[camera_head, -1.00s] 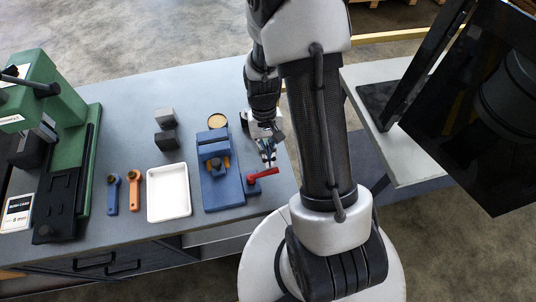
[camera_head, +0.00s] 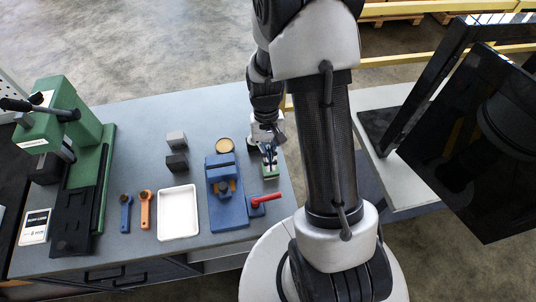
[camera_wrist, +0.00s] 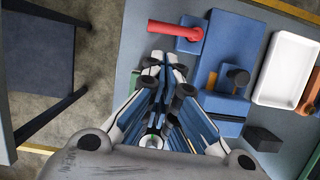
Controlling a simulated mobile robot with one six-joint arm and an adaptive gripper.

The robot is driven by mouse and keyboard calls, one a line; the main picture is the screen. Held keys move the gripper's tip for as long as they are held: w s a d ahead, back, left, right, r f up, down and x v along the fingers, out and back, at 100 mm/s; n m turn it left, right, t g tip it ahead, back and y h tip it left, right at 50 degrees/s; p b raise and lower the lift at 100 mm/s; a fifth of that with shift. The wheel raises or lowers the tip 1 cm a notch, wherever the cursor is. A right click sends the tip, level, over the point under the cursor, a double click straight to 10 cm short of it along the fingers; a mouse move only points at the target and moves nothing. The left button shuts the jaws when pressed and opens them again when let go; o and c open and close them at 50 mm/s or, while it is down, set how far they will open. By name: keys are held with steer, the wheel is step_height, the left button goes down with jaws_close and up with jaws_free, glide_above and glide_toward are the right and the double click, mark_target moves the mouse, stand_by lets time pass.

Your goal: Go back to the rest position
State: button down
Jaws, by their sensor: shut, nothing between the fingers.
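My gripper (camera_head: 269,152) is over the right end of the grey workbench (camera_head: 205,110), beside the blue vise (camera_head: 222,175) and beyond its red lever (camera_head: 265,200). In the wrist view my gripper (camera_wrist: 164,62) has its fingers together with nothing between them. The red lever (camera_wrist: 172,28) lies just past the fingertips there, apart from them as far as I can tell. A small green thing (camera_head: 270,172) shows just below the fingertips, partly hidden by them.
A white tray (camera_head: 178,212), orange (camera_head: 146,208) and blue (camera_head: 126,212) tools, dark (camera_head: 177,162) and grey (camera_head: 176,139) blocks and a round tan dish (camera_head: 225,146) lie on the bench. A green press (camera_head: 80,130) stands left. A black screen (camera_head: 480,150) stands right.

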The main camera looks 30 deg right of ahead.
steer(key=s+a+r+n+t+b, duration=0.1)
steer(key=s+a+r+t+b, duration=0.15)
steer(key=r, duration=0.25)
steer(key=s+a+r+n+t+h+b, duration=0.1)
steer(key=r+b, duration=0.2)
steer(key=r, duration=0.2)
steer(key=s+a+r+n+t+b, duration=0.1)
steer(key=s+a+r+t+b, duration=0.1)
steer(key=r, duration=0.3)
steer(key=s+a+r+n+t+b, duration=0.1)
steer(key=s+a+t+b, duration=0.1)
steer(key=s, duration=0.4)
steer(key=shift+s+a+b, duration=0.2)
steer(key=shift+b, duration=0.4)
